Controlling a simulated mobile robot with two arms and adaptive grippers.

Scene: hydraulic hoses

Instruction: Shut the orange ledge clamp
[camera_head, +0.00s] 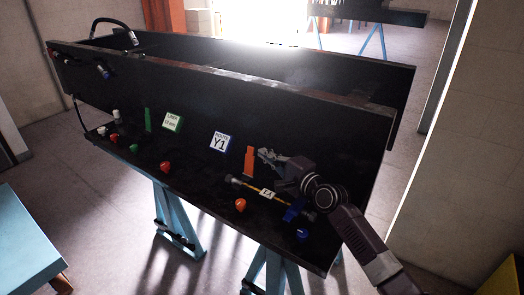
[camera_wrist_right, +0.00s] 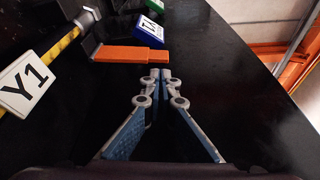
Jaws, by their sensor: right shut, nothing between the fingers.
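The orange ledge clamp (camera_head: 249,161) stands up from the front ledge of the black trough, against its dark wall. In the wrist view its orange arm (camera_wrist_right: 130,54) reaches from beside the yellow-striped black hose (camera_wrist_right: 62,46) toward my fingertips. My right gripper (camera_head: 265,154) is shut and empty, just right of the clamp's upper end. In the wrist view its fingertips (camera_wrist_right: 159,73) are close to the arm's free end; I cannot tell whether they touch. The hose with its white Y1 tag (camera_head: 266,193) lies along the ledge by the clamp's foot. My left gripper is not in view.
A green clamp (camera_head: 148,120) stands further left, and a blue clamp (camera_head: 294,211) is below my right wrist. Red caps (camera_head: 240,205) dot the ledge. A white ROUTE Y1 sign (camera_head: 220,142) is on the wall. Blue trestles (camera_head: 180,220) carry the trough.

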